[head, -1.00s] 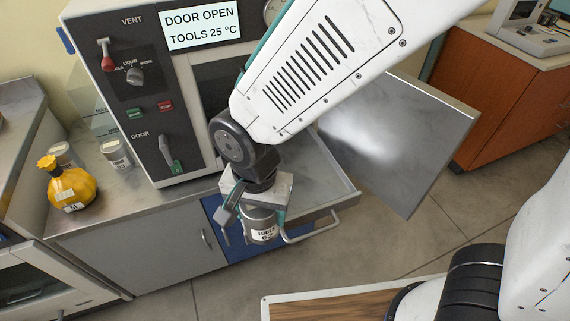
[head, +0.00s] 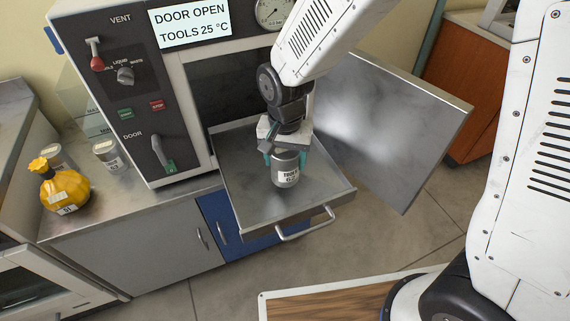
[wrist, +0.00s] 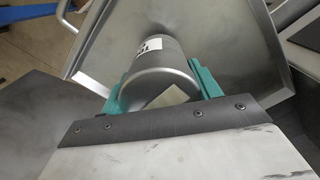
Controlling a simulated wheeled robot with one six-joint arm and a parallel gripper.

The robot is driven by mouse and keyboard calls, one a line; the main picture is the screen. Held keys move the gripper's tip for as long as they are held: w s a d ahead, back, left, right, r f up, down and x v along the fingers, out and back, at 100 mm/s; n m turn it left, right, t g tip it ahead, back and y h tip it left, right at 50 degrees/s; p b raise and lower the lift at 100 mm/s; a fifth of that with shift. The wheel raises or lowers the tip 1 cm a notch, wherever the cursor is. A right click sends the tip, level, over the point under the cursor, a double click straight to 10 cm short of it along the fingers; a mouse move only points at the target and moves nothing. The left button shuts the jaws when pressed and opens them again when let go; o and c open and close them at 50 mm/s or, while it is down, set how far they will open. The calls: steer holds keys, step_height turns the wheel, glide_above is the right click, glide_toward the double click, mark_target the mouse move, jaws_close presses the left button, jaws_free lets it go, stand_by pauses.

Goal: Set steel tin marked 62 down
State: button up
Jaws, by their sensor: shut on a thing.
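The steel tin marked 62 (head: 286,170) is a grey cylinder with a white label, and it is upright over the pulled-out steel tray (head: 240,190). My gripper (head: 287,158) is shut on the tin from above, with teal fingers on either side of it. In the wrist view the tin (wrist: 160,70) sits between the teal fingers of my gripper (wrist: 160,90). I cannot tell whether the tin's base touches the tray or is slightly above it.
The tray around the held tin is bare.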

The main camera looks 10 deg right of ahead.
steer(key=shift+f, duration=1.2)
steer(key=shift+f, duration=0.15)
steer(key=o, duration=1.2)
steer(key=shift+o, duration=0.2)
step_height(320, 180, up, 12)
steer(key=shift+r, duration=0.2)
